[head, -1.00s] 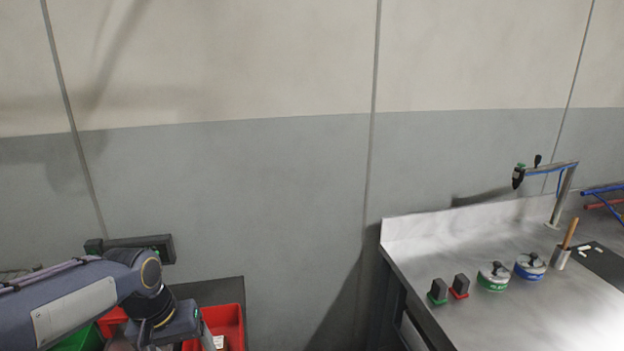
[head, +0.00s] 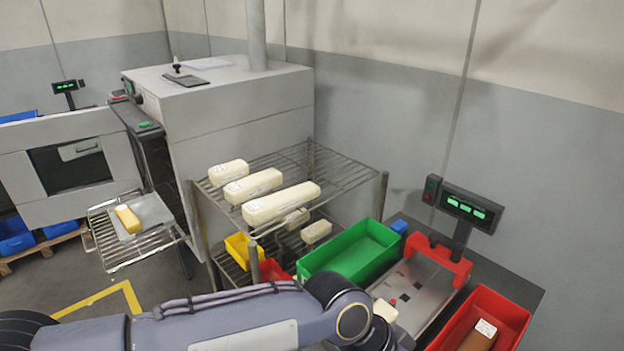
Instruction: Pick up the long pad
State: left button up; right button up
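Three white pads of differing length lie on the top shelf of a wire rack (head: 345,172). The long pad (head: 281,203) is nearest the front, the middle-length pad (head: 253,186) is behind it, and the short pad (head: 228,172) is farthest back. My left arm crosses the bottom of the view, below and in front of the rack. The wrist end of my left gripper (head: 392,338) is at the bottom edge, apart from the long pad; its fingers are hidden or cut off. My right gripper is not in view.
Right of the rack are a green bin (head: 352,254), a scale with a red frame (head: 447,262) and display, and a red bin (head: 508,318) holding a brown item. An open oven-like cabinet (head: 235,125) stands left, its pulled-out rack (head: 112,262) holding a yellow block.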

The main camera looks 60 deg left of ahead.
aim_at(125, 214)
jog(key=u, duration=0.45)
jog(key=k+u, duration=0.1)
jog(key=u, duration=0.4)
jog(key=j+u, duration=0.1)
jog(key=u, duration=0.35)
jog(key=k+u, duration=0.1)
jog(key=u, duration=0.4)
jog(key=l+u, duration=0.1)
jog(key=u, duration=0.4)
jog(key=i+l+u, duration=0.1)
jog(key=u, duration=0.35)
jog(key=l+u, duration=0.1)
jog(key=u, duration=0.4)
